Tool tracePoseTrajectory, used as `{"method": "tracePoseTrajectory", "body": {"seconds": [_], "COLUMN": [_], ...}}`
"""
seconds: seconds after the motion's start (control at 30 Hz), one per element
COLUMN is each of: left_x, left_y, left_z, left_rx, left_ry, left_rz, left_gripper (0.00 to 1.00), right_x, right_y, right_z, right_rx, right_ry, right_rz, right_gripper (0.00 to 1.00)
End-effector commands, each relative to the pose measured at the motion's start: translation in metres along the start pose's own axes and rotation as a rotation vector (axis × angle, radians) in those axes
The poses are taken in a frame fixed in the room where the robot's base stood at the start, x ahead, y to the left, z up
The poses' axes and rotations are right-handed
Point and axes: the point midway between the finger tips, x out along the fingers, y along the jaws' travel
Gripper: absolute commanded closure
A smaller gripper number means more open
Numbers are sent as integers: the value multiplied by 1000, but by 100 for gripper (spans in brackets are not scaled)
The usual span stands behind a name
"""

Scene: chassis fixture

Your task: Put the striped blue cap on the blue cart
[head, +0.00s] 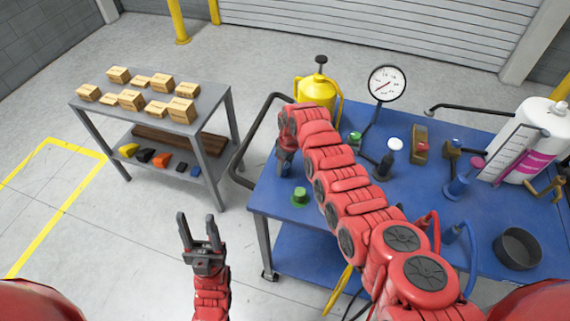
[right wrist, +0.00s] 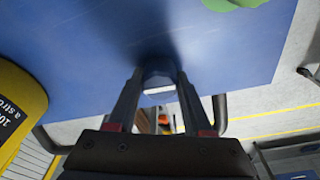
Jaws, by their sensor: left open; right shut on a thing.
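The blue cart (head: 268,205) has a blue top and fills the centre and right of the head view. My right gripper (head: 285,163) is at its near left part, largely hidden by my own red arm. In the right wrist view its fingers (right wrist: 157,82) are shut on a small dark blue thing with a white patch, likely the striped blue cap (right wrist: 158,74). The cart's blue top is right behind it; I cannot tell if the cap touches it. My left gripper (head: 200,232) is open and empty above the floor, left of the cart.
A green knob (head: 300,197) stands on the cart near the gripper. A yellow canister (head: 318,88), gauge (head: 387,83), white jug (head: 535,140) and black ring (head: 517,249) are further off. A grey shelf cart (head: 215,105) with boxes stands at left.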

Motion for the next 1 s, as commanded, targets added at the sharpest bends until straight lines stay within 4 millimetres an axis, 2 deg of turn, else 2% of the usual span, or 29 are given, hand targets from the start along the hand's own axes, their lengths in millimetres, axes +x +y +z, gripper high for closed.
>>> {"method": "tracePoseTrajectory", "body": {"seconds": [0.17,0.2,0.33,0.77,1.0], "left_x": [-5,-4,-3,-1,-8], "left_y": [0,0,0,0,0], "left_z": [1,1,0,0,1], "left_rx": [0,0,0,0,0], "left_ry": [0,0,0,0,0], "left_rz": [0,0,0,0,0], "left_gripper": [50,50,50,50,50], "right_x": [5,4,3,-2,-25], "right_y": [0,0,0,0,1], "right_z": [1,1,1,0,-1], "right_rx": [0,0,0,0,1], "right_ry": [0,0,-1,-1,5], "right_rz": [0,0,0,0,3], "right_gripper": [100,44,21,20,20]}}
